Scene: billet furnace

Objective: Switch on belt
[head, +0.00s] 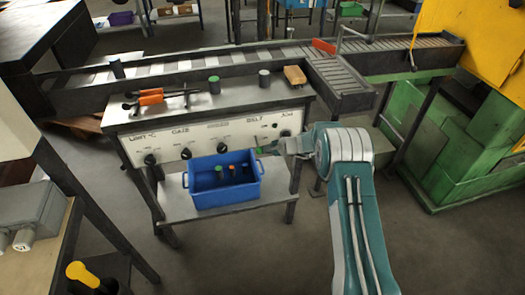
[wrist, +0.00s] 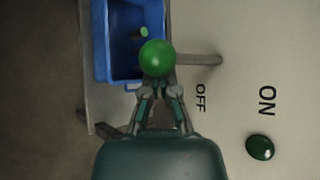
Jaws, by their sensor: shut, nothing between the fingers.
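The control panel (head: 215,135) on the front of the bench has a BELT label towards its right end. A lever with a round green knob (wrist: 157,57) sticks out from the panel; the knob also shows in the head view (head: 258,150). In the wrist view, OFF is printed near the lever and ON farther off, beside a dark green lamp (wrist: 260,147). My gripper (wrist: 160,88) is shut and empty, its fingertips close to the knob; I cannot tell if they touch. In the head view my gripper (head: 277,147) is small, just right of the knob.
A blue crate (head: 222,202) with small coloured items stands on the shelf below the panel. Several black knobs sit along the panel. Orange-handled tongs (head: 152,97) lie on the bench top. The roller conveyor (head: 190,66) runs behind.

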